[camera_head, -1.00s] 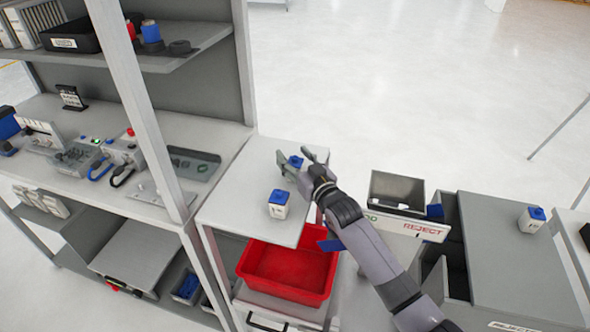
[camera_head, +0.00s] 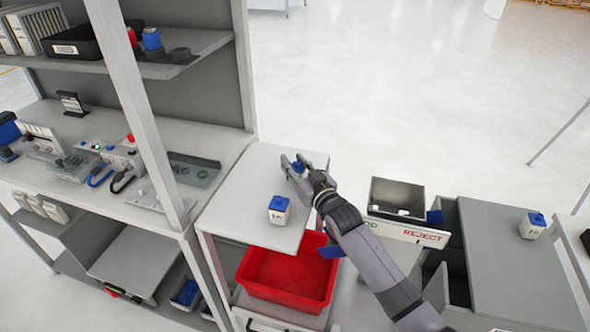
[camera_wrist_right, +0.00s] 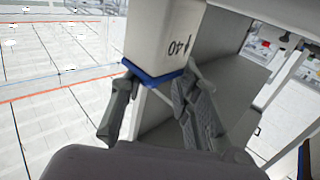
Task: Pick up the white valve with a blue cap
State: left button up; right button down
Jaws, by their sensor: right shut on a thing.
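My right gripper (camera_head: 298,160) is over the far right part of the small light-grey table (camera_head: 245,205), with its fingers around a blue-capped valve (camera_head: 300,167). Only the blue cap shows there in the head view. In the right wrist view the white body of this valve (camera_wrist_right: 163,35), with dark print on its side, is at the top, and its blue cap sits between the two fingers. A second white valve with a blue cap (camera_head: 279,211) stands upright on the same table, nearer the front. A third one (camera_head: 532,226) stands on a grey surface at the right. My left gripper is not in view.
A red bin (camera_head: 288,280) is below the table's front edge. A grey open box (camera_head: 397,197) and a sign reading REJECT (camera_head: 422,236) are right of my arm. A shelf workbench (camera_head: 200,138) with a post stands at the left.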

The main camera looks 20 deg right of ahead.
aim_at(295, 168)
notch_tip(295, 168, up, 20)
jog(key=b, duration=0.1)
jog(key=shift+b, duration=0.35)
